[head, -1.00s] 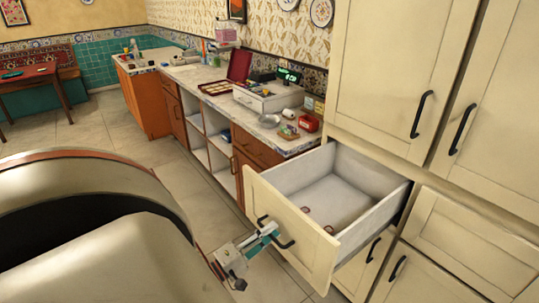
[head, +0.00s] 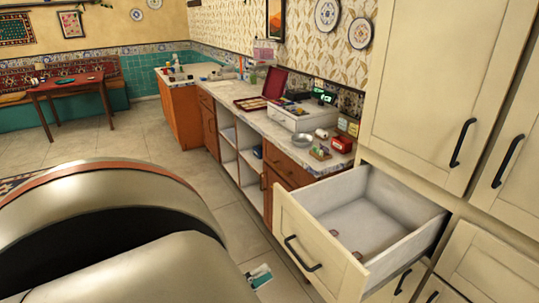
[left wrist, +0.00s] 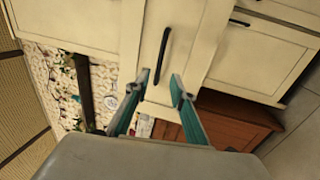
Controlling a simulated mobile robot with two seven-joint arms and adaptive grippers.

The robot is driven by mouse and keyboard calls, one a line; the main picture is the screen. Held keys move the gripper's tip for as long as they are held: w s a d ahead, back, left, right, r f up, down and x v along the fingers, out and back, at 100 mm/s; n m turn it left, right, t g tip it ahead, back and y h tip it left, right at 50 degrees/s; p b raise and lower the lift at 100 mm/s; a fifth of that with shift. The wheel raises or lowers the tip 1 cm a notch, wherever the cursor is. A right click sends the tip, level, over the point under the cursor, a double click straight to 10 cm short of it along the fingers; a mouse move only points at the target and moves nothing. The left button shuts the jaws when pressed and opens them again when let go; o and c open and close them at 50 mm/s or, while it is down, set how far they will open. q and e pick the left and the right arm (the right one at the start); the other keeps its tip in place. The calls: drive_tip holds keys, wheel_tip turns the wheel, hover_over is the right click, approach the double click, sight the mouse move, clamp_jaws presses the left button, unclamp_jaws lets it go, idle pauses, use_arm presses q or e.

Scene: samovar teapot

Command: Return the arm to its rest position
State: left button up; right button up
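My left gripper (head: 258,276) shows at the bottom of the head view, in front of and below the open cream drawer (head: 318,238), apart from its black handle (head: 302,254). In the left wrist view the teal fingers of the left gripper (left wrist: 158,88) are spread with nothing held between them. A cream front with a dark handle (left wrist: 161,52) lies beyond the fingertips. Much of my left arm is out of sight in the head view. My right gripper is not in view.
A cluttered counter (head: 262,128) runs along the wall. A wooden table (head: 68,84) stands far left. Tiled floor (head: 145,128) lies open between.

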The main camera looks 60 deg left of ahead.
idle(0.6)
use_arm(q)
drive_tip(key=w+d+f+m+g, duration=0.1)
drive_tip(key=d+f+m+g, duration=0.2)
drive_tip(key=d+m, duration=0.4)
drive_tip(key=w+d+f+m+g, duration=0.1)
drive_tip(key=d+f+m+g, duration=0.2)
drive_tip(key=d+m, duration=0.4)
drive_tip(key=w+d+f+m+g+h, duration=0.1)
drive_tip(key=d+f+m, duration=0.4)
drive_tip(key=d, duration=0.7)
drive_tip(key=shift+w+f+m+g, duration=0.25)
drive_tip(key=shift+w+m+g, duration=0.35)
drive_tip(key=shift+m+g, duration=0.6)
